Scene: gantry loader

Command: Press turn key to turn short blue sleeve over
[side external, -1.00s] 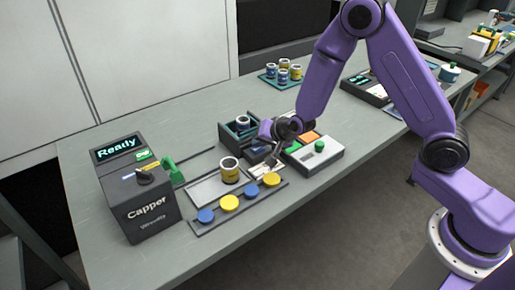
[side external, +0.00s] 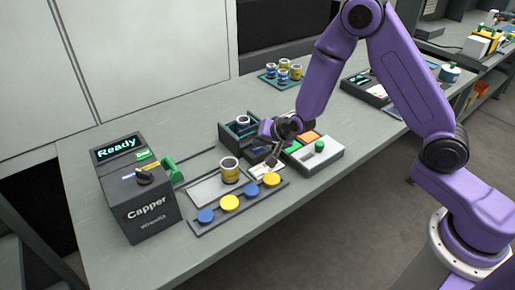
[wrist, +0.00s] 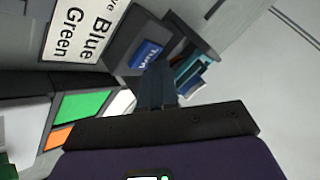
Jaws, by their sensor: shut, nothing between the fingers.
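The blue turn key (wrist: 146,54), lettered "Turn", shows in the wrist view on a dark housing. My gripper (wrist: 157,72) is shut and empty, its fingertips right beside the key's edge; I cannot tell whether they touch it. In the side view my gripper (side external: 273,160) points down in front of the dark turning station (side external: 232,142), and the key is not distinguishable there. A short sleeve with a blue band (side external: 242,122) sits in the station. In the wrist view the sleeve (wrist: 193,86) is only partly visible, behind the fingers.
A yellow-banded sleeve (side external: 230,171) stands on a pale plate left of my gripper, behind a rail of blue and yellow caps (side external: 229,203). The capper (side external: 138,195) reads "Ready". A button box (side external: 317,152) is close on the right. Several cans stand on a teal tray (side external: 268,78) behind.

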